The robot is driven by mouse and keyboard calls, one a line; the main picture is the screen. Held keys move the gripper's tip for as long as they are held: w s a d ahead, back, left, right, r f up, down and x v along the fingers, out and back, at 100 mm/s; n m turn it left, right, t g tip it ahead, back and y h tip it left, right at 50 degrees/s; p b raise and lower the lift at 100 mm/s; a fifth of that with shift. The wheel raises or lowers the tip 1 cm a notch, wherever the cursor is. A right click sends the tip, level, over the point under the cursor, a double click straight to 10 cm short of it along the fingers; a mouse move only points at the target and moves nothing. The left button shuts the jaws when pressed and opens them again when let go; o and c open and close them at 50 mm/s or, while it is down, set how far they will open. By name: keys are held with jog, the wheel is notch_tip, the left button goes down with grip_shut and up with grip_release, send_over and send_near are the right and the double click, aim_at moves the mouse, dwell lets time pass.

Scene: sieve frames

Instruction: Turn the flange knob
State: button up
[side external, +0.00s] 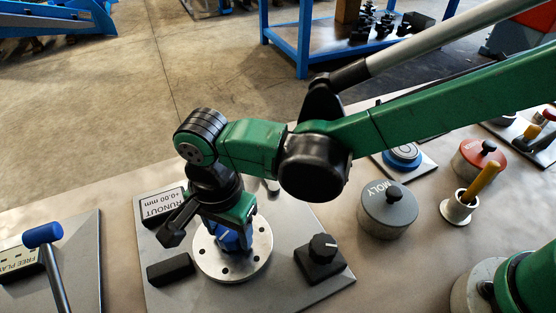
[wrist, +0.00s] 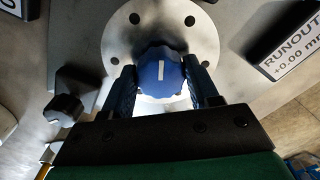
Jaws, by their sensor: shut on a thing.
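The flange (side external: 258,262) is a round silver disc with holes, lying on a grey plate; it also shows in the wrist view (wrist: 118,42). The flange knob (wrist: 160,72) is blue and lobed with a white line mark, at the disc's near side in the wrist view. In the side view the knob (side external: 230,241) is partly hidden below my gripper. My gripper (wrist: 163,88) points down over the disc, with its two dark fingers on either side of the knob, shut on it. In the side view my gripper (side external: 229,226) hides much of the disc's middle.
A "RUNOUT +0.00 mm" display (side external: 163,204), a black block (side external: 170,269) and a black dial (side external: 321,250) sit around the flange. A grey MOLY pot (side external: 388,212), a red-lidded pot (side external: 478,160) and a brush cup (side external: 459,208) stand right.

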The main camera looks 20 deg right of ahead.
aim_at(228, 231)
jog(key=shift+m, duration=1.9)
jog(key=o, duration=1.3)
jog(key=shift+r, duration=0.1)
jog(key=shift+r, duration=2.75)
